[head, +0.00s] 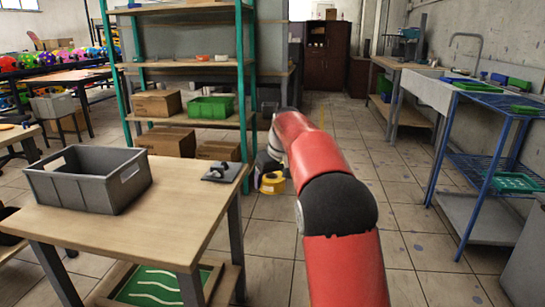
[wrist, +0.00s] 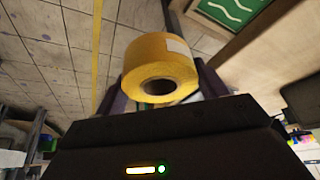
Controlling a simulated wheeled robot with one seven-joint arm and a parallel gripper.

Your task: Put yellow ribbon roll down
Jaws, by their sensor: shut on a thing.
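The yellow ribbon roll (wrist: 150,58) fills the upper middle of the wrist view, with its dark core hole facing the camera. My gripper (wrist: 160,82) is shut on it, with a dark finger on each side. In the head view the yellow roll (head: 273,184) shows left of my red arm, just right of the wooden table (head: 130,228). It appears held in the air beside the table, not over its top.
A grey crate (head: 88,190) stands on the left of the table. A small grey device (head: 222,173) sits near its right corner. The front middle tabletop is bare. A green-posted shelf (head: 195,65) stands behind. A blue rack (head: 490,150) is on the right, with open floor between.

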